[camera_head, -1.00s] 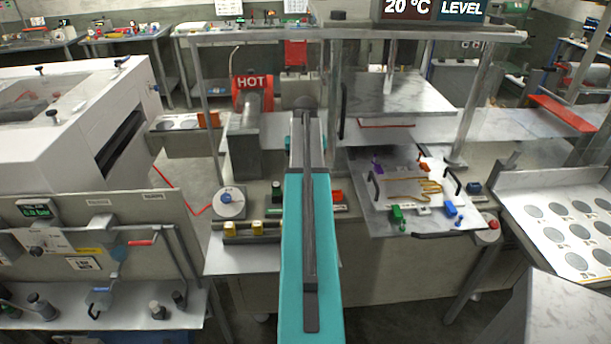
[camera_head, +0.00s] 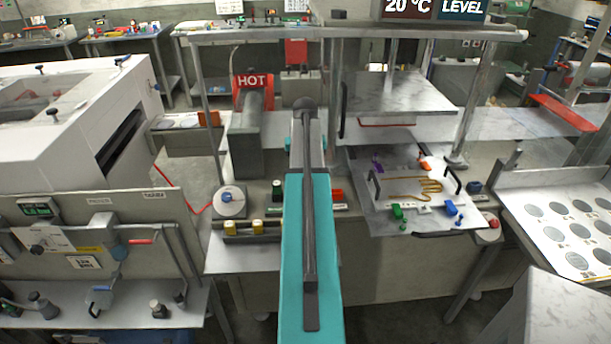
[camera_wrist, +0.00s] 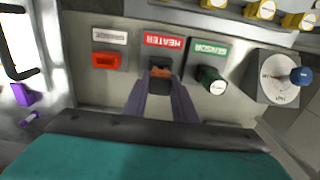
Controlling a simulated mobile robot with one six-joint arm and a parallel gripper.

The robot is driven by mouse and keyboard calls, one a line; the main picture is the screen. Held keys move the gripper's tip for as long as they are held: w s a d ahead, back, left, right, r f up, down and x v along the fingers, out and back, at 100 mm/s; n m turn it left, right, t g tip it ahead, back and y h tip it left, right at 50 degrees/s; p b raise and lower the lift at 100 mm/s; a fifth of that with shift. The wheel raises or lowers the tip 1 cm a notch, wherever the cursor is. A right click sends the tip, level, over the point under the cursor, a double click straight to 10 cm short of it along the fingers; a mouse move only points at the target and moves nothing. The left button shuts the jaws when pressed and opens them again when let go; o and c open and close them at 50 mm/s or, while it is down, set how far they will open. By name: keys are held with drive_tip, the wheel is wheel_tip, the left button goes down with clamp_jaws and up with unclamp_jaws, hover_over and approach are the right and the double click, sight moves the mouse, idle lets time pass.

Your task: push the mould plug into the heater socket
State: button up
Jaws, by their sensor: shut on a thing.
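In the wrist view my gripper (camera_wrist: 160,82), with two purple fingers, is shut on a small orange plug (camera_wrist: 161,71). The plug is right at the heater socket, below the red HEATER label (camera_wrist: 164,41). The fingers and plug cover the socket opening, so I cannot tell how deep the plug sits. In the head view my own arm hides the gripper, the plug and the heater socket.
In the wrist view a red block (camera_wrist: 106,61) sits left of the plug, a green plug (camera_wrist: 211,79) sits under the SENSOR label on the right, and a dial (camera_wrist: 275,76) is farther right. In the head view a marble plate (camera_head: 410,205) lies right of my arm.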

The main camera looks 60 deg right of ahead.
drive_tip(key=shift+f+b, duration=0.45)
drive_tip(key=shift+f, duration=0.9)
idle(0.3)
drive_tip(key=o, duration=1.1)
drive_tip(key=shift+r, duration=0.1)
wheel_tip(320, 180, up, 14)
drive_tip(key=p, duration=0.8)
drive_tip(key=shift+f, duration=0.2)
drive_tip(key=shift+s+f, duration=0.1)
